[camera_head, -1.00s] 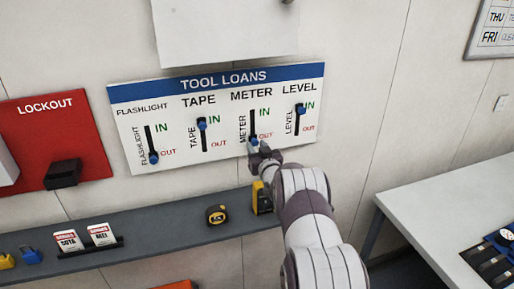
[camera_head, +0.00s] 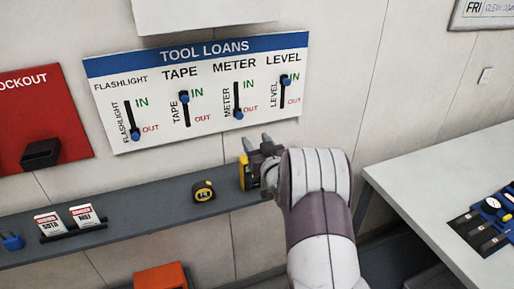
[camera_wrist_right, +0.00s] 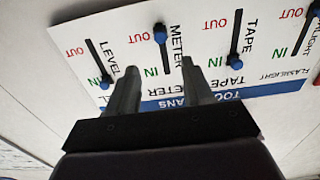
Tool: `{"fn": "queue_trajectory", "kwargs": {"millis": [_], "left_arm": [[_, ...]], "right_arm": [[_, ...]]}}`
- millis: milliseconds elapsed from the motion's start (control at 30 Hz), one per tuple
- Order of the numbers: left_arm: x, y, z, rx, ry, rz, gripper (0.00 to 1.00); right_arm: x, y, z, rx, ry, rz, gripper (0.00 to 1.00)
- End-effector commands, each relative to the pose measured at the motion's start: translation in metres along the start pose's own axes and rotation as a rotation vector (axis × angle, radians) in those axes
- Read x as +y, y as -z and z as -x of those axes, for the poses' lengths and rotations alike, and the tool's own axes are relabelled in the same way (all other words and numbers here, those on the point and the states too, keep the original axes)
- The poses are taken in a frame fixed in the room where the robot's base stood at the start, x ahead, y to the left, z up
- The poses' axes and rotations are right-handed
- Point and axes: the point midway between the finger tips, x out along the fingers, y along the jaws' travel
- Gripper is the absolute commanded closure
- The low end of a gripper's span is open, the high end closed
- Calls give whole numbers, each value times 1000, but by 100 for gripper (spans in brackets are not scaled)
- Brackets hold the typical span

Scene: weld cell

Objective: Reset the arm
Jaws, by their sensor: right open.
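My right gripper (camera_head: 257,143) is open and empty, just below the tool loans board (camera_head: 212,130) and apart from it. Its two fingers also show in the right wrist view (camera_wrist_right: 158,85), pointing toward the board, which appears upside down there. The blue meter slider (camera_head: 238,114) is at the OUT end of its slot. The flashlight slider (camera_head: 135,135) is also at OUT. The tape slider (camera_head: 184,97) and level slider (camera_head: 285,79) are at IN. My left gripper is not in view.
A grey shelf (camera_head: 150,207) runs below the board. It holds a yellow tape measure (camera_head: 203,191), a yellow meter (camera_head: 246,172) partly behind my right gripper, and two tags (camera_head: 84,215). A red lockout board (camera_head: 40,120) is at left. A white table (camera_head: 440,185) stands at right.

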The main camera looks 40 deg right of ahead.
Motion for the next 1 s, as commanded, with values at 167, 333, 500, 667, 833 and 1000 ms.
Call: {"fn": "queue_trajectory", "kwargs": {"millis": [167,333,500,667,833,1000], "left_arm": [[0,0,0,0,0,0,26],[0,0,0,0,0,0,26],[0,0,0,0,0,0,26],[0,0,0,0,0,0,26],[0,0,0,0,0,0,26],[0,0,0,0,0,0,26]], "right_arm": [[0,0,4,0,1,0,49],[0,0,4,0,1,0,49],[0,0,3,0,0,0,49],[6,-19,5,-90,-28,19,49],[0,-112,75,-696,-146,1,49],[-99,-134,206,-1298,-2,47,49]]}}
